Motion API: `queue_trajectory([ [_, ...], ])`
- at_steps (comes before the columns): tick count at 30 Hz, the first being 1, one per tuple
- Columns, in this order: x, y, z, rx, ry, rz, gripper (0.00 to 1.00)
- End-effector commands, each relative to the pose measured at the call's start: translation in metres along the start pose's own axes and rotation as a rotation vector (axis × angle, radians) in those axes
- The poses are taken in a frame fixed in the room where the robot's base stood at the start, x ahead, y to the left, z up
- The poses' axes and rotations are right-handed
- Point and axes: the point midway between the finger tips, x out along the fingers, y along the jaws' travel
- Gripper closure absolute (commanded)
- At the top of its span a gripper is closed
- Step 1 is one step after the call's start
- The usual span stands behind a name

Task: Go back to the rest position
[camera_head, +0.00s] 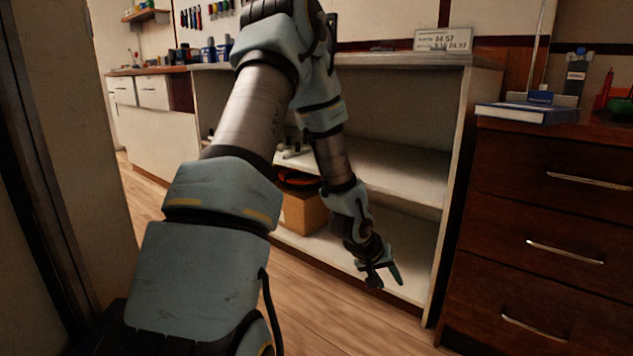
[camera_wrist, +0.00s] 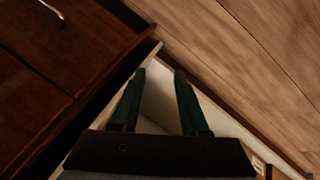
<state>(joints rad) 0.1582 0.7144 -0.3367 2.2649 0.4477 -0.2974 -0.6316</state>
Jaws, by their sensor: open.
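My gripper (camera_head: 385,277) hangs low at the end of my arm in the head view, in front of the lower part of the open shelf unit (camera_head: 452,150). In the wrist view my gripper (camera_wrist: 160,75) shows two green fingers that stand apart with nothing between them. White shelf surface shows behind the fingers there. Whether the fingers touch the shelf, I cannot tell. My arm hides part of the shelf unit in the head view.
A dark wooden drawer cabinet (camera_head: 545,195) stands at the right, with a book (camera_head: 527,112) and bottles on top. A cardboard box (camera_head: 303,213) sits on the lower shelf behind my arm. Wooden floor (camera_head: 340,325) is clear in front. A tall panel (camera_head: 75,130) stands close at the left.

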Motion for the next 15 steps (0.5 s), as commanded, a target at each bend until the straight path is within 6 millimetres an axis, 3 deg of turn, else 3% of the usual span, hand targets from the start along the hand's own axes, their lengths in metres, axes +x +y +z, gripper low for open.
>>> queue_trajectory([
  [1, -0.035, -0.016, -0.010, 0.020, 0.004, -0.075, 0.55],
  [6, -0.135, -0.070, -0.010, 0.041, -0.046, -0.296, 0.55],
  [9, -0.187, -0.089, 0.001, 0.028, -0.088, -0.377, 0.55],
  [15, -0.260, -0.104, 0.029, -0.017, -0.160, -0.445, 0.55],
])
